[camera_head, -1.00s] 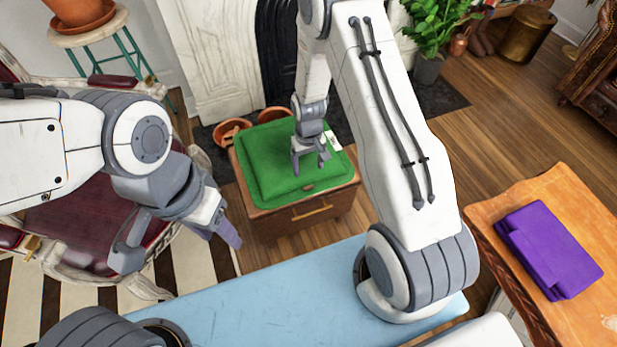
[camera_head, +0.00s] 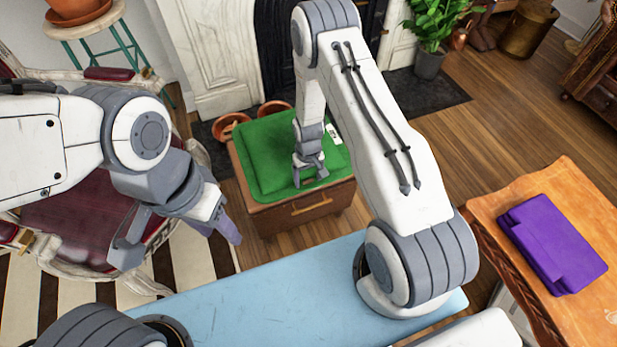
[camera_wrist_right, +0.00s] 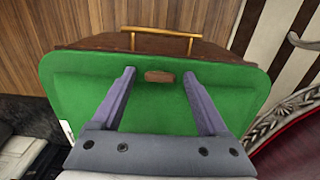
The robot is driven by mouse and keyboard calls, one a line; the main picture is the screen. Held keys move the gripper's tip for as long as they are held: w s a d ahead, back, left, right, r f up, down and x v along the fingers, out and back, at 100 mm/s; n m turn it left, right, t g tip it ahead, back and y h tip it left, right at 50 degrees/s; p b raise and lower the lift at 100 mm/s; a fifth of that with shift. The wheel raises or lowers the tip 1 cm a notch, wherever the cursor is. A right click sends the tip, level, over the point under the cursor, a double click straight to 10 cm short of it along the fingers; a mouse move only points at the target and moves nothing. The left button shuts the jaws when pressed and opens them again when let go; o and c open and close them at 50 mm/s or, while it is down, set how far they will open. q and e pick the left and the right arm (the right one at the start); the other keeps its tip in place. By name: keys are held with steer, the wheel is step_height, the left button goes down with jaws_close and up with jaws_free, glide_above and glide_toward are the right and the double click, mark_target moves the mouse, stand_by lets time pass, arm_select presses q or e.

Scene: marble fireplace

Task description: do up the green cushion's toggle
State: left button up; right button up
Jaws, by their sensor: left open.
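The green cushion (camera_head: 265,152) lies flat on a small wooden cabinet. Its toggle (camera_wrist_right: 158,76), a small brown oblong, is near the cushion's handle-side edge in the right wrist view. It lies crosswise, and I cannot make out a loop around it. My left gripper (camera_head: 180,243) is open and empty, left of the cabinet.
The wooden cabinet (camera_head: 290,222) has a brass handle (camera_wrist_right: 160,34) on its front. A pale blue surface (camera_head: 270,295) lies nearer me. A red armchair (camera_head: 75,215) stands left, and a table (camera_head: 510,200) with a purple folded item (camera_head: 553,245) stands right. Terracotta pots (camera_head: 230,122) are behind the cushion.

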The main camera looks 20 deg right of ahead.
jaws_close()
steer(key=shift+n+p, duration=0.3)
steer(key=shift+n, duration=1.2)
steer(key=shift+o, duration=0.6)
jaws_free()
